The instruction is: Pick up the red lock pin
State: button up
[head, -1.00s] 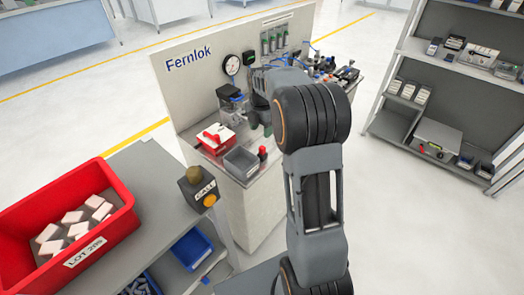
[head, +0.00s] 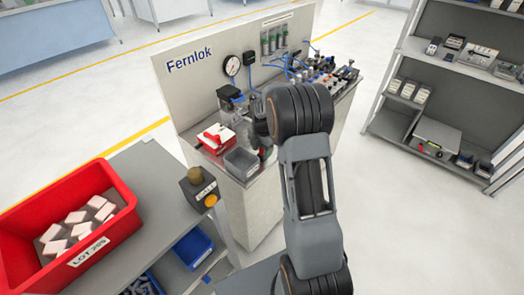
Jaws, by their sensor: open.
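A red box with a white top and a red bar (head: 214,138) sits to the left on the bench.
A grey bin (head: 241,162) stands just left of my gripper. A clear container with a black lid (head: 230,98) and a gauge (head: 232,66) are behind. Valves and blue hoses (head: 318,72) fill the right.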

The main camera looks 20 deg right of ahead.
grip_shut()
dwell(0.5)
jog(key=shift+r, duration=0.45)
notch_tip(320, 180, up, 2)
jog(key=shift+r, duration=0.15)
jog(key=s+d+r+b, duration=0.2)
jog(key=s+d+r, duration=0.3)
jog(key=s+r, duration=0.4)
jog(key=s, duration=0.4)
jog(key=shift+r+b, duration=0.4)
